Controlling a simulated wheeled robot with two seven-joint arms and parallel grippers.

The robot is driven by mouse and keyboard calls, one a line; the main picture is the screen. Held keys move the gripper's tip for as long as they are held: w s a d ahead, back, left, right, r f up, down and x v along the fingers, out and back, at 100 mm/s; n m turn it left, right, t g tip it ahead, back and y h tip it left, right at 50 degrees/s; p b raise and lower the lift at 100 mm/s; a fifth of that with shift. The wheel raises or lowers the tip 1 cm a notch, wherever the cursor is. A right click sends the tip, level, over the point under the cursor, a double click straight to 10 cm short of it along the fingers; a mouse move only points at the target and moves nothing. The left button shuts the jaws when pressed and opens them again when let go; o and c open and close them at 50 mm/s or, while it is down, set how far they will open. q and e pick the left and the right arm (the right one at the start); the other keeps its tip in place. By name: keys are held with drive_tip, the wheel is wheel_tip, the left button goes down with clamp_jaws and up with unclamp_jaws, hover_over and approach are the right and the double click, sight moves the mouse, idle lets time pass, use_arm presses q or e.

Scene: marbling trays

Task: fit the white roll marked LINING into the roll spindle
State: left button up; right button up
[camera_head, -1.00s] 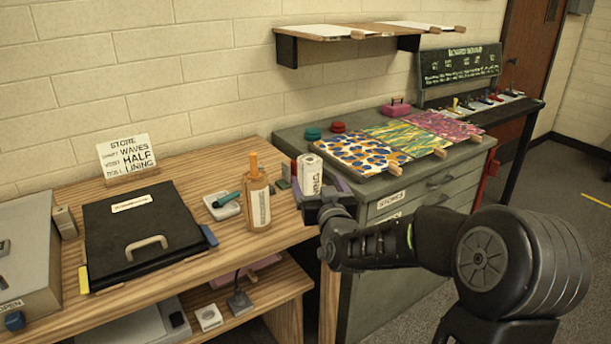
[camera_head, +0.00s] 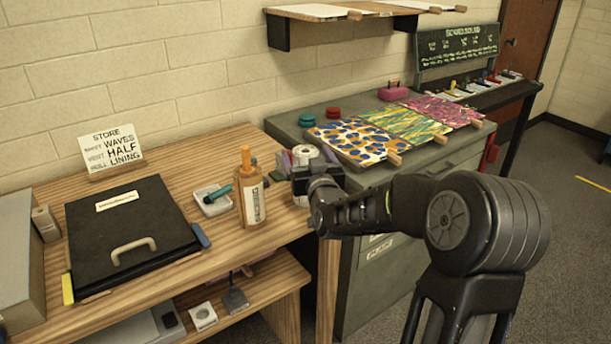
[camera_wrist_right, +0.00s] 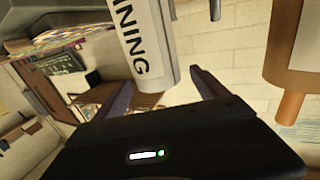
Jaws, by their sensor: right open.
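The white roll marked LINING (camera_head: 304,154) stands upright near the right end of the wooden bench. My right gripper (camera_head: 302,178) is in front of it and hides its middle. In the right wrist view the roll (camera_wrist_right: 147,40) shows its dark lettering, and its near end lies between the spread fingers of my open right gripper (camera_wrist_right: 162,78). I see a gap on both sides of it. Purple parts (camera_head: 287,160) show beside the roll; I cannot tell whether they belong to the roll spindle. My left gripper is not in view.
A brown bottle with an orange top (camera_head: 250,195) stands close left of the roll. A black case (camera_head: 130,235), a small tray (camera_head: 213,200) and a STORE card (camera_head: 112,150) are on the bench. The grey cabinet (camera_head: 290,125) with patterned sheets stands right.

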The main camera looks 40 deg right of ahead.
sight(305, 150)
drive_tip(key=p+x, duration=0.1)
drive_tip(key=x, duration=0.4)
drive_tip(key=shift+f, duration=0.1)
idle(0.3)
drive_tip(key=shift+c, duration=0.2)
clamp_jaws()
idle(1.0)
